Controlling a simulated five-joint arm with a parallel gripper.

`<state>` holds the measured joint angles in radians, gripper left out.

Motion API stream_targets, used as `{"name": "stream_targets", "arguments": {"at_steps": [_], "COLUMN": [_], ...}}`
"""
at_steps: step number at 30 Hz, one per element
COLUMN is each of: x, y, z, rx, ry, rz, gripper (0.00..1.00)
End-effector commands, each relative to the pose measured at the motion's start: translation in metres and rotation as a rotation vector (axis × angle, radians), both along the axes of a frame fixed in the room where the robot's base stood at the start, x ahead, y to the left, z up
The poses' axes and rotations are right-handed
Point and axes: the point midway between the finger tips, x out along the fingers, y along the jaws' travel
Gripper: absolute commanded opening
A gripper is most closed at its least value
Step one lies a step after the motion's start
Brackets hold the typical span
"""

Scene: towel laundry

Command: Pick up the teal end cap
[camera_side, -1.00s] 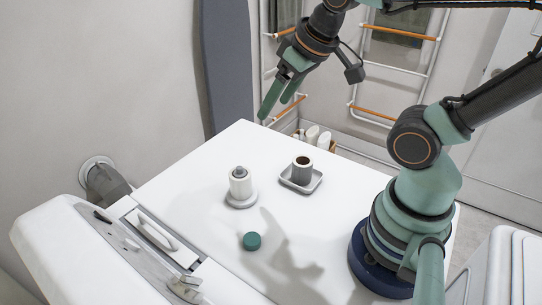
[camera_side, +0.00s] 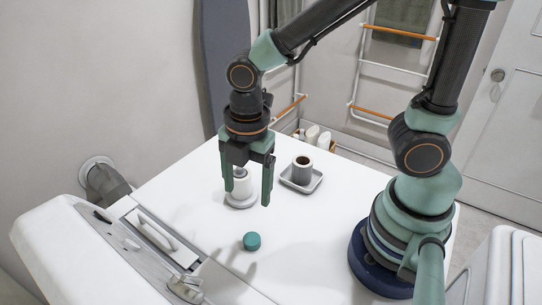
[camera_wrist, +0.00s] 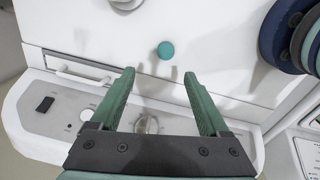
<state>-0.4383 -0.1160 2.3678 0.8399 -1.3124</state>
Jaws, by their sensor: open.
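The teal end cap (camera_side: 252,241) is a short round piece lying on the white worktop (camera_side: 300,215). In the wrist view the end cap (camera_wrist: 166,50) shows beyond the fingertips, roughly between their lines and a little to the right. My gripper (camera_side: 248,198) points down with its two green fingers spread apart and nothing between them. In the side view it hangs above the worktop, higher than the end cap and apart from it. The wrist view shows the open gripper (camera_wrist: 160,73) too.
A white cylinder on a round base (camera_side: 241,200) stands behind my fingers, partly hidden. A grey cup (camera_side: 302,170) stands in a square tray (camera_side: 314,185) to its right. A white machine with a control panel (camera_side: 110,260) borders the left front. The worktop around the end cap is clear.

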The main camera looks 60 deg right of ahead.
Motion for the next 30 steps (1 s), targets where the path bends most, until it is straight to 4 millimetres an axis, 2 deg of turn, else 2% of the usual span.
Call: {"name": "stream_targets", "arguments": {"at_steps": [3, 6, 18, 30], "x": [-0.007, -0.009, -0.009, -0.009], "y": [0.009, 0.012, 0.011, 0.008], "z": [-0.011, -0.017, -0.071, -0.097], "rx": [-0.021, -0.026, -0.028, -0.028], "ry": [0.034, 0.044, 0.048, 0.048], "rz": [0.151, 0.205, 0.209, 0.207], "gripper": [0.79, 0.79, 0.79, 0.79]}}
